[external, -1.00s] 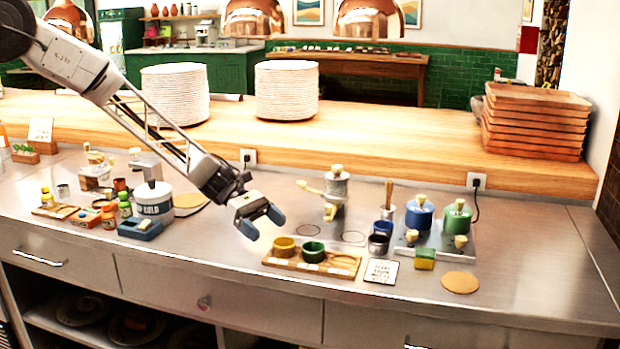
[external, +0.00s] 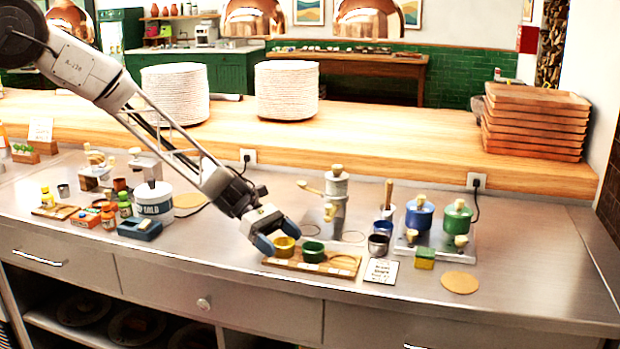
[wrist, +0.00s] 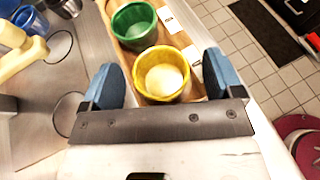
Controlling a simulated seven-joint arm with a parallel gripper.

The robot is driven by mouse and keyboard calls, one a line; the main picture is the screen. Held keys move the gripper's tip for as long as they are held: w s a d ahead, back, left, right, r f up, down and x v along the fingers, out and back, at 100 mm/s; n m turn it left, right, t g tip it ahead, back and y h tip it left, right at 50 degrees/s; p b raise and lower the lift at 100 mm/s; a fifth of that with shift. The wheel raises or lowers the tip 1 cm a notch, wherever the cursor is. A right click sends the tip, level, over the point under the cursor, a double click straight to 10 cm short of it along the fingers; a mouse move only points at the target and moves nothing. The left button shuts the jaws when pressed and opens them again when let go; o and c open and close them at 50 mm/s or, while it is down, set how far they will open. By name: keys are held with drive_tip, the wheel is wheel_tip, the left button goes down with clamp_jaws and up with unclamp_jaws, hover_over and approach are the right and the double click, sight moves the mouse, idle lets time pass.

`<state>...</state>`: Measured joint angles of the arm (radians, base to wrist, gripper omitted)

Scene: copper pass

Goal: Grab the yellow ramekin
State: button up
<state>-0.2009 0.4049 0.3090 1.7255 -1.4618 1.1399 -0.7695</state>
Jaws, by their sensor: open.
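The yellow ramekin (external: 284,247) stands upright at the left end of a wooden tray (external: 343,264). In the wrist view the yellow ramekin (wrist: 161,74) lies between my two blue fingertips, with a pale round patch inside it. A green ramekin (external: 313,252) stands beside it on the tray; it also shows in the wrist view (wrist: 134,25). My gripper (external: 279,240) is open and empty. Its fingers are on either side of the yellow ramekin, and I see a gap on both sides. Whether the fingertips are below its rim is hard to tell.
A grinder-like device (external: 336,200) with a handle stands behind the tray. A metal cup (external: 379,245) and a small card (external: 381,271) are right of it. Blue (external: 419,213) and green (external: 456,217) canisters stand further right. The counter in front of the tray is clear.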

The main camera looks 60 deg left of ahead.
drive_tip(key=shift+w+d+f, duration=0.2)
drive_tip(key=shift+d, duration=0.25)
drive_tip(key=c, duration=1)
drive_tip(key=shift+r, duration=0.1)
drive_tip(key=shift+r, duration=0.8)
wheel_tip(320, 180, up, 2)
drive_tip(key=shift+r, duration=0.1)
drive_tip(key=s, duration=1)
drive_tip(key=s+r, duration=0.1)
drive_tip(key=s, duration=0.5)
